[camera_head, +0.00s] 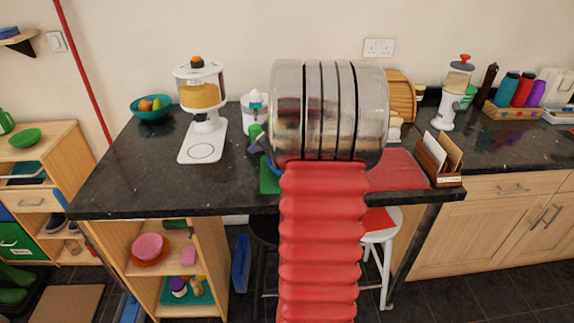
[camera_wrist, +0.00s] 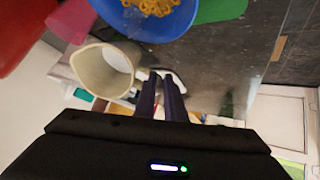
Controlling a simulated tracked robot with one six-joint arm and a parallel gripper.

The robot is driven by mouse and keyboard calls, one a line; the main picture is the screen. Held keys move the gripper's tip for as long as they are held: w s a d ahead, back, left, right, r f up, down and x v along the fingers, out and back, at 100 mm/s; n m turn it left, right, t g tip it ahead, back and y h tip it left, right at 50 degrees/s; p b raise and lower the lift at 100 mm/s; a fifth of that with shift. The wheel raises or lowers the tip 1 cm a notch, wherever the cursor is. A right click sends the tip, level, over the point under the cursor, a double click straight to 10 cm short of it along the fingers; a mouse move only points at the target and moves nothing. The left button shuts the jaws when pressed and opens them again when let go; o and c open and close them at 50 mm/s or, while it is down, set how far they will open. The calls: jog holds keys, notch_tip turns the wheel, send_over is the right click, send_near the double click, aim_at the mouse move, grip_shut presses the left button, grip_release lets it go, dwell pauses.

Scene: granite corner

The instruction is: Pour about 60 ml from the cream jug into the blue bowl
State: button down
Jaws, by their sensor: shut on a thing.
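In the wrist view, the cream jug (camera_wrist: 92,72) is left of my gripper's (camera_wrist: 161,78) dark fingers, its mouth turned toward the camera. The fingers are close together at the jug's right side and shut on it, seemingly at the handle; the exact contact is unclear. The liquid level inside cannot be told. The blue bowl (camera_wrist: 168,32) is at the top, just beyond the jug, with yellow ring-shaped pieces in it. In the head view, my arm hides the jug and most of the bowl; a bit of blue rim (camera_head: 270,165) shows beside it.
A green mat (camera_head: 268,182) lies by the counter's front edge. A white dispenser (camera_head: 200,118), a teal fruit bowl (camera_head: 152,112) and a white juicer-like item (camera_head: 254,108) stand left of my arm. A letter rack (camera_head: 436,165) and red mat (camera_head: 397,170) lie right. The counter's left front is clear.

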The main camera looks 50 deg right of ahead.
jog(key=shift+w+r+g, duration=0.35)
jog(key=shift+r+g, duration=0.1)
jog(key=shift+g, duration=0.35)
jog(key=shift+r+g, duration=0.15)
jog(key=shift+g, duration=0.15)
jog(key=shift+w, duration=0.15)
jog(key=shift+w+d+g+b, duration=0.1)
jog(key=shift+w+g+b, duration=0.2)
jog(key=shift+g, duration=0.1)
dwell(0.8)
jog(key=shift+w+r+g, duration=0.1)
jog(key=shift+w+g, duration=0.25)
jog(key=shift+g, duration=0.05)
jog(key=shift+w+d+r+m+g+y+b, duration=0.15)
jog(key=shift+w+r+m+g+y+b, duration=0.25)
jog(key=shift+w+r+g+b, duration=1.1)
jog(key=shift+w+r+g+p, duration=0.35)
jog(key=shift+w+r+g, duration=0.45)
jog(key=shift+g, duration=0.5)
jog(key=shift+w+f, duration=0.1)
jog(key=shift+f, duration=0.05)
